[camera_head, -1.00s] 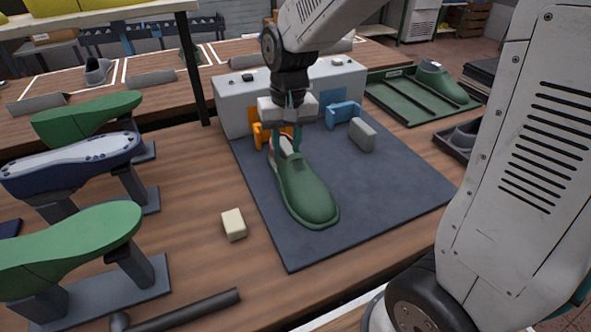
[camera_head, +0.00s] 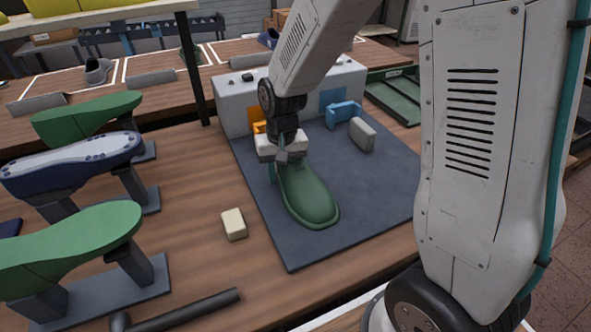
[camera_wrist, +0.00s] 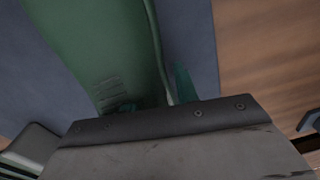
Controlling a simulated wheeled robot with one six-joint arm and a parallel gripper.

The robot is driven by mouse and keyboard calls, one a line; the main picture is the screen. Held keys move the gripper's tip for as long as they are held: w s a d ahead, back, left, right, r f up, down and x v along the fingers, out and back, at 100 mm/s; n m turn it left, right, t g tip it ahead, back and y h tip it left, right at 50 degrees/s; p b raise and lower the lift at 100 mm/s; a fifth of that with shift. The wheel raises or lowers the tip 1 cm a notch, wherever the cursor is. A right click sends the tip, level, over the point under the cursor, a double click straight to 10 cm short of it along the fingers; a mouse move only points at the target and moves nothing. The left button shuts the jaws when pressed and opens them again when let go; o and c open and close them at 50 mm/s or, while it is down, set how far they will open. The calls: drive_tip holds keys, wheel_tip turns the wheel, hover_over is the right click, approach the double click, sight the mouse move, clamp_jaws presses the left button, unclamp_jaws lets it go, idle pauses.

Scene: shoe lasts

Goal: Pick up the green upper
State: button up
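The green upper (camera_head: 310,195) is a dark green slip-on shoe shape lying on the blue-grey mat (camera_head: 375,205), toe toward the front. My gripper (camera_head: 281,168) is down at its rear end and hides the heel and opening in the head view. One teal finger shows left of the upper there. In the wrist view, the upper (camera_wrist: 105,45) fills the upper left. One teal fingertip (camera_wrist: 183,83) stands just outside its edge, with a narrow gap. Another teal part shows low over the upper. The fingers look apart; firm contact is not visible.
A cream block (camera_head: 233,224) lies left of the mat. A grey-white box (camera_head: 235,105) stands behind, with a blue bracket (camera_head: 343,112) and grey block (camera_head: 362,135) on the mat's right. Green and blue lasts on stands (camera_head: 75,160) fill the left.

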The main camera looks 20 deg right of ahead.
clamp_jaws()
